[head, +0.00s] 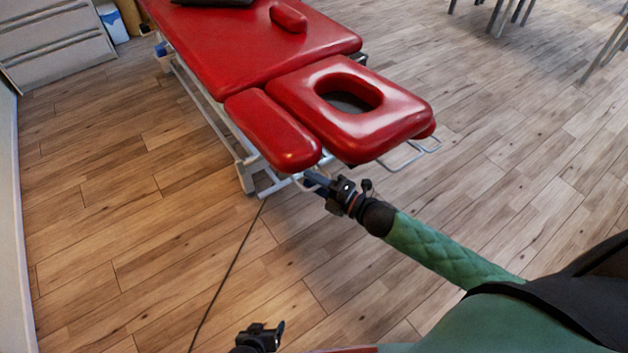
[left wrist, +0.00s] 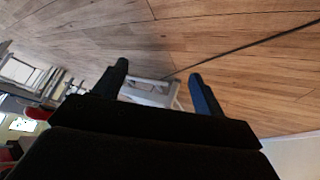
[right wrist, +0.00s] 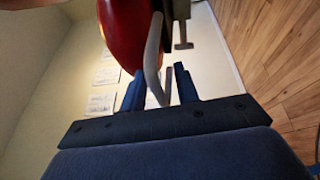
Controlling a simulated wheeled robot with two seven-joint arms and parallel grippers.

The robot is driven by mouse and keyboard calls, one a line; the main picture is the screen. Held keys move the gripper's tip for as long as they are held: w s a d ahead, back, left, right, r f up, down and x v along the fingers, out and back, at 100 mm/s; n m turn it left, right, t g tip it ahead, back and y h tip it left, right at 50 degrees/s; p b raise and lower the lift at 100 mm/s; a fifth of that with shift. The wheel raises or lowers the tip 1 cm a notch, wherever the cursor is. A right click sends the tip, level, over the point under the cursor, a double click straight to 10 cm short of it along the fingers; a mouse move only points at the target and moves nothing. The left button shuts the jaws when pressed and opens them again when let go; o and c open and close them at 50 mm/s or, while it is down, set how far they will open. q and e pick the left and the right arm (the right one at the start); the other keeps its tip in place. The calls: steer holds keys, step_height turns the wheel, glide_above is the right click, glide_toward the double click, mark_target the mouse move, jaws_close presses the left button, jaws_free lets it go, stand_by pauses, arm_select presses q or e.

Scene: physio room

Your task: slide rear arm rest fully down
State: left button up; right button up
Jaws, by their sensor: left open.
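The red treatment table shows in the head view. A narrow red arm rest pad (head: 272,130) lies along the left side of its head piece. A thin metal loop (head: 298,184) sticks out under the pad's near end. My right gripper (head: 315,180) is at this loop. In the right wrist view the bent bar (right wrist: 152,65) sits between my right fingers (right wrist: 160,90), which look drawn in on it, below the red pad (right wrist: 122,35). My left gripper (head: 265,336) is open and empty, low over the floor. It also shows in the left wrist view (left wrist: 158,80).
The head piece (head: 305,92) has a face hole, and another wire loop (head: 412,155) sticks out at its right. Grey drawers (head: 55,40) stand at the back left. A dark cable (head: 232,265) crosses the wooden floor, which is otherwise clear around my arms.

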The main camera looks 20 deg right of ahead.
arm_select(q)
steer(key=shift+w, duration=0.15)
arm_select(e)
jaws_close()
arm_select(q)
step_height(320, 180, down, 11)
steer(key=s+b, duration=0.1)
steer(key=b, duration=0.6)
steer(key=shift+a+t, duration=0.15)
steer(key=shift+t, duration=0.25)
arm_select(e)
step_height(320, 180, down, 16)
steer(key=s, duration=0.1)
steer(key=shift+s+d+f, duration=0.2)
steer(key=shift+s+d, duration=0.05)
steer(key=shift+s, duration=0.1)
arm_select(q)
steer(key=shift+s+r, duration=0.1)
